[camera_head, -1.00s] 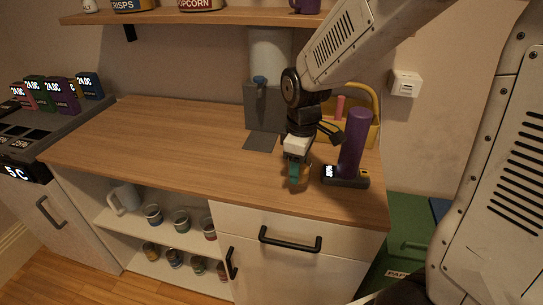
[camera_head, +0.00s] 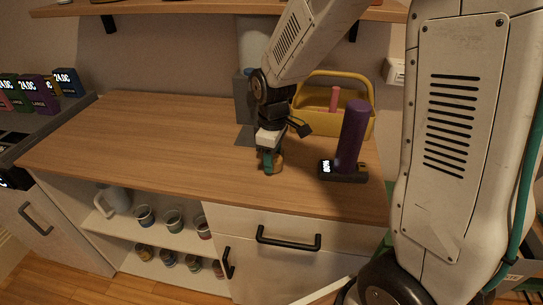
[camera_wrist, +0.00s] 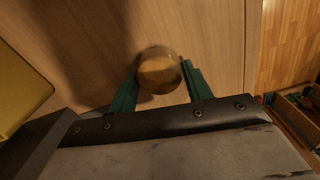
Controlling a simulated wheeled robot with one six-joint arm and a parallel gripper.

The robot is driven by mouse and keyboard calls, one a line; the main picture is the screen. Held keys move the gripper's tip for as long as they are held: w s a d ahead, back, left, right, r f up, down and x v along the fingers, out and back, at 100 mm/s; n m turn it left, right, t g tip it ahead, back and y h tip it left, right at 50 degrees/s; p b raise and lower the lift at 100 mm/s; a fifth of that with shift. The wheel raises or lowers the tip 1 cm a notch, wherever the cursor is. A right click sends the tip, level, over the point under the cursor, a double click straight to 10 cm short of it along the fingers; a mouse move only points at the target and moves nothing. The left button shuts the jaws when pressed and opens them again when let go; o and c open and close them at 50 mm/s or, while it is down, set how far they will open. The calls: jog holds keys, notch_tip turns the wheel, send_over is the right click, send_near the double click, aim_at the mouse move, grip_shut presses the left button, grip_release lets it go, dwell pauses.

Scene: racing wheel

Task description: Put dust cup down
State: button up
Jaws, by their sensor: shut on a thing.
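My gripper (camera_head: 269,163) points down over the wooden counter, its green fingers closed around a small round dust cup. In the wrist view the dust cup (camera_wrist: 159,70) is round with a clear rim and a brownish inside, held between the two green fingertips (camera_wrist: 160,88). In the head view the dust cup (camera_head: 279,161) shows only partly behind the fingers. It is at or just above the counter top; I cannot tell if it touches.
A purple cylinder (camera_head: 352,135) stands on a dark base with a display (camera_head: 343,171) right of my gripper. Behind is a yellow caddy (camera_head: 317,99). A grey machine (camera_head: 245,95) stands at the back. The counter's left side (camera_head: 130,130) is clear.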

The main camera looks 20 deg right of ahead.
jog(key=shift+f, duration=0.15)
jog(key=o, duration=1)
jog(key=shift+c, duration=0.2)
notch_tip(320, 180, up, 12)
jog(key=shift+f, duration=0.25)
jog(key=s+d+r+m, duration=0.1)
jog(key=s+r+m, duration=0.1)
jog(key=s, duration=0.6)
jog(key=s+d+r+m, duration=0.1)
jog(key=s+m, duration=0.3)
jog(key=s, duration=0.4)
jog(key=s+d+r+m+t, duration=0.1)
jog(key=s+r+m, duration=0.2)
jog(key=s, duration=0.5)
jog(key=shift+s+d, duration=0.15)
jog(key=shift+s, duration=0.05)
jog(key=shift+r, duration=0.1)
